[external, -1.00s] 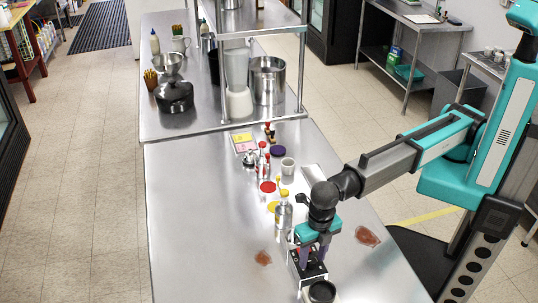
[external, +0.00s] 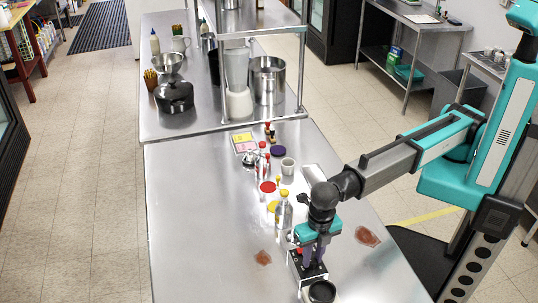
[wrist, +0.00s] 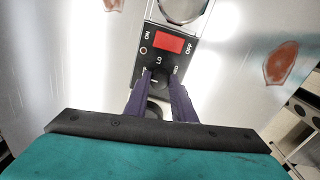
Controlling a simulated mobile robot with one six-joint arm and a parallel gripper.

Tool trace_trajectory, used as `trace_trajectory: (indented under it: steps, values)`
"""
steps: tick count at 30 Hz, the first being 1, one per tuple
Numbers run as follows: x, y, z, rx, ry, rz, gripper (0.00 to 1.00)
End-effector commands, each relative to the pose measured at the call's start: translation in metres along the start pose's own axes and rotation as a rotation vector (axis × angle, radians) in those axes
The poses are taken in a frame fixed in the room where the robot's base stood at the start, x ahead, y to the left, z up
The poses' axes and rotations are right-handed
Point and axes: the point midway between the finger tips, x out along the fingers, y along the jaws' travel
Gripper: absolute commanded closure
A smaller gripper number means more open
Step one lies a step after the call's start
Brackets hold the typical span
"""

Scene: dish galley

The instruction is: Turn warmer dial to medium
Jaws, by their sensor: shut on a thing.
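The warmer (external: 294,262) is a small box with a black-topped control panel near the front of the steel counter. In the wrist view its panel (wrist: 145,62) has a red switch (wrist: 169,44) between ON and OFF marks. The black dial (wrist: 159,78) lies below it, under an LO mark, with other marks partly covered at both sides. My gripper (wrist: 160,80) points down at the panel, its two purple fingers shut on the dial. It also shows in the external view (external: 314,264). The fingers hide much of the dial, and I cannot tell its setting.
A dark round cup (external: 321,292) stands at the warmer's front end. A bottle with a yellow top (external: 284,212) stands close behind my gripper. Reddish-brown patches lie left (external: 263,258) and right (external: 367,237) of the warmer. The counter's left side is clear.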

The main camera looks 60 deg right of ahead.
Motion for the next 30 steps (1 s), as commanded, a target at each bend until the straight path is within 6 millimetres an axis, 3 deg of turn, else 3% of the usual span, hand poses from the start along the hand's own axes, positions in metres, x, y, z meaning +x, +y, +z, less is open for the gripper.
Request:
trace_trajectory:
  steps: [11, 30]
  values:
    - [0.0001, 0.0000, -0.0008, 0.231, -0.010, 0.000, 0.99]
    - [0.0001, 0.0000, -0.0015, 0.814, -0.038, 0.000, 0.99]
